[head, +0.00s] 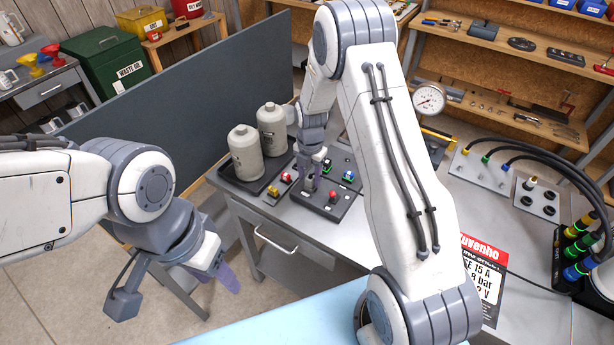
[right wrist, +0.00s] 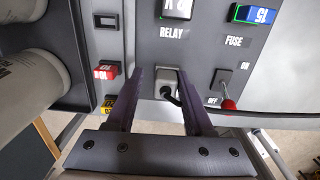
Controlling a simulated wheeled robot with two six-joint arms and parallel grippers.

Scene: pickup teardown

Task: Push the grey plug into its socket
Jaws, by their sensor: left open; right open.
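The grey plug (right wrist: 167,77), a small grey block with a dark cable, shows in the right wrist view on the dark panel (right wrist: 205,50), below the RELAY label. My right gripper (right wrist: 160,73) is open, its two purple fingers on either side of the plug; I cannot tell whether they touch it. The socket is not clearly visible, and I cannot tell how deep the plug sits. In the head view my right gripper (head: 311,180) reaches down over the panel, and the plug cannot be made out. My left gripper (head: 222,268) is open and empty, left of the bench.
A toggle switch with a red tip (right wrist: 228,103) stands right of the fingers. Red (right wrist: 105,70) and yellow (right wrist: 109,104) blocks lie to their left. Two grey canisters (head: 245,152) stand behind. A grey partition (head: 190,100) rises behind the bench.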

